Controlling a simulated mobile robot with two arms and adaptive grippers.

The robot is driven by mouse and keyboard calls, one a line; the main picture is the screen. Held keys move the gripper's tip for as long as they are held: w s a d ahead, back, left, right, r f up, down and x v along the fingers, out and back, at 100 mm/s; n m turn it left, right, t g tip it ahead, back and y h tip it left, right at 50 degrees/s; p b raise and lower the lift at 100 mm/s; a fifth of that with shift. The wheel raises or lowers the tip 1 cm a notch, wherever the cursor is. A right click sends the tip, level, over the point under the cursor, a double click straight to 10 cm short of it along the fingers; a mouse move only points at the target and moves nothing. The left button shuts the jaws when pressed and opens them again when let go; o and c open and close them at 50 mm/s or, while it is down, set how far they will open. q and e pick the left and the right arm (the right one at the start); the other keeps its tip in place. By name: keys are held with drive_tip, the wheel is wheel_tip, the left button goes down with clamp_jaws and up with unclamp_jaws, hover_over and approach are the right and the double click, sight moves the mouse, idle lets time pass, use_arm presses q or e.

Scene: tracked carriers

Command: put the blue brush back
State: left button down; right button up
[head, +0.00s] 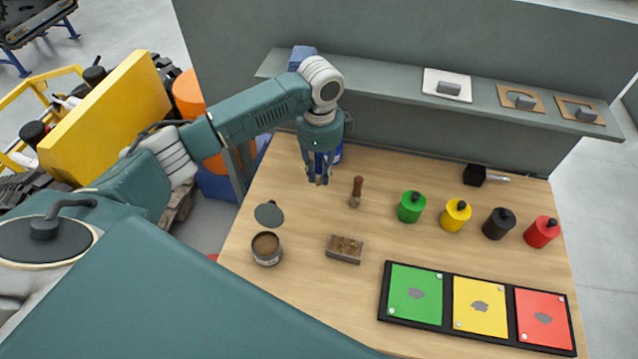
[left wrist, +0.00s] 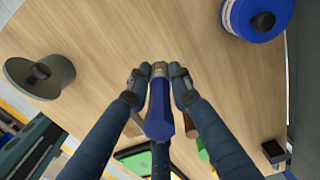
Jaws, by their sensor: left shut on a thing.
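The blue brush (left wrist: 160,108) is between the two fingers of my left gripper (left wrist: 158,78) in the left wrist view. The gripper is shut on it, and its blue handle points toward the camera. In the head view the left gripper (head: 318,180) hangs over the table's back left part, and the fingers mostly hide the brush. I cannot tell whether the brush touches the table. A blue pot (head: 338,153) stands just behind the gripper, partly hidden; it also shows in the left wrist view (left wrist: 262,16). My right gripper is not in view.
A brown-handled brush (head: 357,187) stands just right of the gripper. Green (head: 411,207), yellow (head: 455,215), black (head: 498,224) and red (head: 542,232) pots stand farther right. An open can (head: 267,250), block (head: 345,250) and colour panels (head: 480,306) lie nearer. A shelf (head: 400,87) runs behind.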

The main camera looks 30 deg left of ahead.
use_arm(q)
wheel_tip(320, 180, down, 2)
wheel_tip(320, 180, down, 4)
drive_tip(key=shift+f+p, duration=0.1)
drive_tip(key=shift+p, duration=0.35)
drive_tip(key=shift+f, duration=0.15)
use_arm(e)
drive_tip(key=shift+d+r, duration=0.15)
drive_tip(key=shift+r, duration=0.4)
use_arm(q)
drive_tip(key=shift+f, duration=0.15)
drive_tip(key=c, duration=1.6)
unclamp_jaws()
drive_tip(key=shift+o, duration=0.2)
